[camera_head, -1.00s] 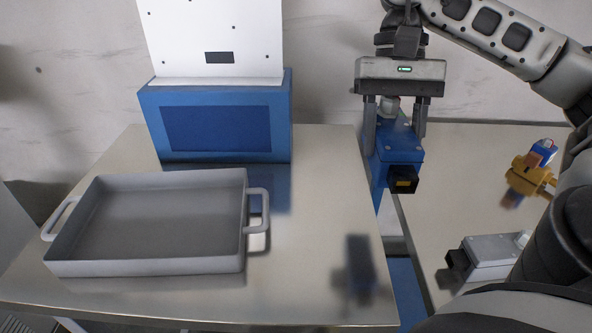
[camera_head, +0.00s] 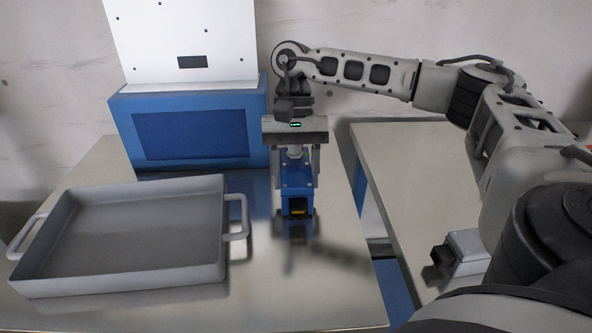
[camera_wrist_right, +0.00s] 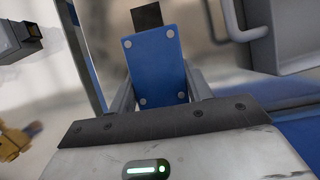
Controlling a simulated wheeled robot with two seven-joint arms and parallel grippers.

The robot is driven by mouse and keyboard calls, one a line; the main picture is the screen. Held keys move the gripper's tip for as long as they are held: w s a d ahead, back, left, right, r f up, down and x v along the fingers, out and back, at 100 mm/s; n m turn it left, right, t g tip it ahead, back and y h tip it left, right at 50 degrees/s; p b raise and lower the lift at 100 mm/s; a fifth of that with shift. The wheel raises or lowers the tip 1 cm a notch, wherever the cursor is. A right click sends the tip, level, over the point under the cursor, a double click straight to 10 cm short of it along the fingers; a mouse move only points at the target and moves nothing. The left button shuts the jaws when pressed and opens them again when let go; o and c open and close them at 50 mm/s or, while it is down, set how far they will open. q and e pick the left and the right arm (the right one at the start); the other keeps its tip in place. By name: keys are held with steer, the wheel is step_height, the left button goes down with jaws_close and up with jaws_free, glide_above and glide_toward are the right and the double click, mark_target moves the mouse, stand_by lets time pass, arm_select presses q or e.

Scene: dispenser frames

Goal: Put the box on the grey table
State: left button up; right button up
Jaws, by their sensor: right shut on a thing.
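The blue box (camera_head: 297,182), with a black end piece, is between the fingers of my right gripper (camera_head: 296,176) in the head view. The gripper is shut on it and points down. The box is over the right part of the shiny grey table (camera_head: 335,285), just right of the tray. Its dark reflection lies right below it; I cannot tell whether it touches the top. In the right wrist view the box (camera_wrist_right: 157,66) shows its bolted blue face between the fingers. My left gripper is not in view.
A grey tray (camera_head: 120,285) with handles fills the table's left part. A blue and white dispenser (camera_head: 190,135) stands behind. A second table (camera_head: 400,165) on the right, across a gap, holds a grey box with a black end (camera_head: 462,252). The grey table's front right is clear.

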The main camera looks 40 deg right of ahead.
steer(key=shift+f, duration=0.1)
steer(key=shift+f, duration=0.15)
steer(key=o, duration=0.8)
steer(key=shift+f, duration=0.1)
steer(key=shift+c, duration=0.2)
steer(key=o, duration=0.4)
steer(key=shift+o, duration=0.2)
